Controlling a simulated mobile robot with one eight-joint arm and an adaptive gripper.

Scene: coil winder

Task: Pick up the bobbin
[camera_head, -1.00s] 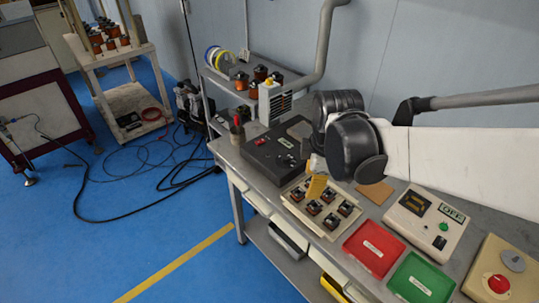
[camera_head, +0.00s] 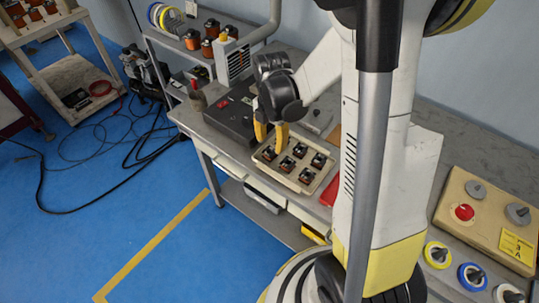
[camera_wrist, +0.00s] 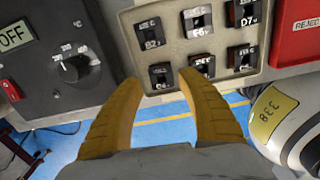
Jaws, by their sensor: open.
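Several dark bobbins with copper-orange windings, one of them the bobbin (camera_head: 307,175), stand in rows in a beige tray (camera_head: 291,185) on the bench. In the wrist view the tray (camera_wrist: 224,42) holds labelled bobbins; the nearest-left bobbin (camera_wrist: 161,77) lies between the yellow fingertips in the picture. My gripper (camera_head: 271,131) is open and empty, its fingers pointing down at the back-left end of the tray. In the wrist view my gripper (camera_wrist: 160,84) has its fingers wide apart. I cannot tell how far above the bobbins the tips are.
A black box with a dial (camera_wrist: 76,68) stands close to the left of the tray; it also shows in the head view (camera_head: 229,118). A red tray (camera_head: 331,190) is partly hidden behind my arm. A beige control box (camera_head: 478,218) stands at right.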

